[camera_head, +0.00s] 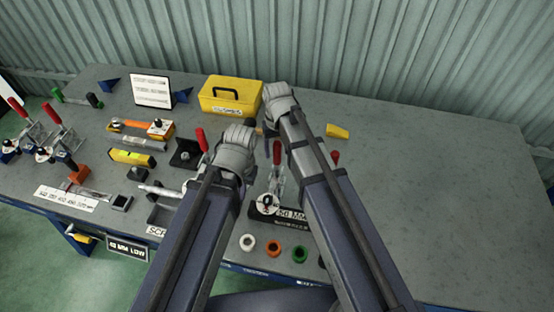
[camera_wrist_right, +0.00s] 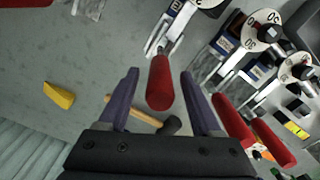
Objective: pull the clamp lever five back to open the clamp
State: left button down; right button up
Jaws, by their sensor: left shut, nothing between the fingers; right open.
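Several toggle clamps with red lever handles stand on the bench. One red lever (camera_head: 277,152) stands upright between my two arms in the head view. In the right wrist view a red lever (camera_wrist_right: 160,82) lies between the spread fingers of my right gripper (camera_wrist_right: 160,88), with a gap on both sides. It appears to be the same lever. Which lever is number five I cannot read. In the head view my right gripper (camera_head: 274,122) is mostly hidden by its wrist. My left gripper (camera_head: 236,155) is shut and empty; its wrist hides its fingers.
A hammer (camera_wrist_right: 135,115) lies below the right fingers. More red levers (camera_wrist_right: 235,122) stand to the right in that view. A yellow case (camera_head: 230,97) and a yellow wedge (camera_head: 338,131) lie at the back. Coloured rings (camera_head: 273,247) sit at the front. The bench's right side is clear.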

aim_at(277, 161)
notch_tip(277, 161, down, 3)
jog(key=shift+r+b, duration=0.2)
jog(key=shift+b, duration=0.55)
pick_arm(q)
notch_tip(277, 161, down, 2)
jog(key=shift+f, duration=0.25)
pick_arm(e)
jog(key=shift+r, duration=0.1)
grip_shut()
dwell(0.4)
